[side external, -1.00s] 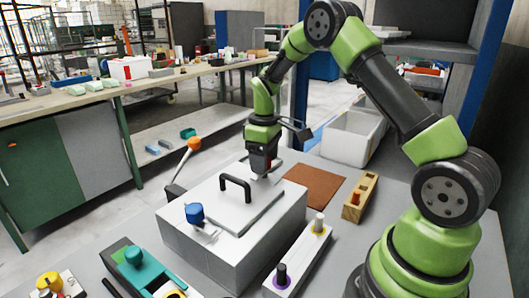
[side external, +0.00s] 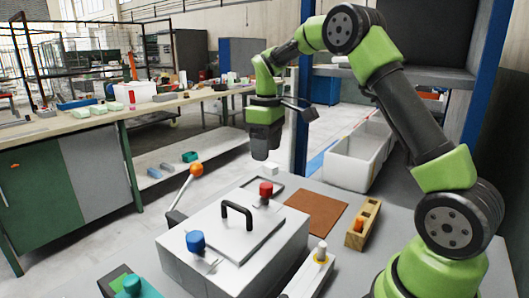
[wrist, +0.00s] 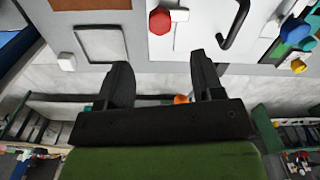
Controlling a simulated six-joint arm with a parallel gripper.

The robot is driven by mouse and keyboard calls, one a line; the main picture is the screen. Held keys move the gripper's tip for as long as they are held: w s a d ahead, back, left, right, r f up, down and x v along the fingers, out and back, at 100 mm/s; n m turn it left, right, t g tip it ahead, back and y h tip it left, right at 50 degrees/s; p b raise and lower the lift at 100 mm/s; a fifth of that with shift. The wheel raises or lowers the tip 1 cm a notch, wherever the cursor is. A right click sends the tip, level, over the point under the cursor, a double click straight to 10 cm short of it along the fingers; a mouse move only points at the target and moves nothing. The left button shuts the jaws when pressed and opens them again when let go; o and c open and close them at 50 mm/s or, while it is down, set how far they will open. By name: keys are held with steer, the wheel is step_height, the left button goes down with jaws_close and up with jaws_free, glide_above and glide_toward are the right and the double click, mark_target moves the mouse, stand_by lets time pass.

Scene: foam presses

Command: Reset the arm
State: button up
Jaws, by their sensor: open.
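My gripper (side external: 265,152) hangs in the air behind the white press box (side external: 190,268), above the far edge of the table, with nothing under its tips. In the wrist view my gripper (wrist: 163,72) is open, its two dark fingers apart and nothing between them. The press box carries a black handle (side external: 237,212), a blue knob (side external: 195,241) and a red knob (side external: 266,189). The red knob also shows in the wrist view (wrist: 160,20), apart from the fingers. A lever with an orange ball (side external: 196,169) stands at the box's left.
A brown mat (side external: 316,211) and a wooden block (side external: 362,224) lie right of the box. A small white cube (side external: 271,168) sits near the table's far edge. White bins (side external: 350,160) stand behind. The space around my gripper is clear.

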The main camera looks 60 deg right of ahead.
steer(key=s+a+r+m+t+y, duration=0.1)
steer(key=s+a+r+m+t, duration=0.35)
steer(key=s+a+r, duration=0.75)
steer(key=s+a+f+m+t+y, duration=0.1)
steer(key=s+a+f+m+t, duration=0.1)
steer(key=s, duration=0.6)
steer(key=shift+s+a+f+t, duration=0.3)
steer(key=shift+s+f+t, duration=0.05)
steer(key=shift+f, duration=0.05)
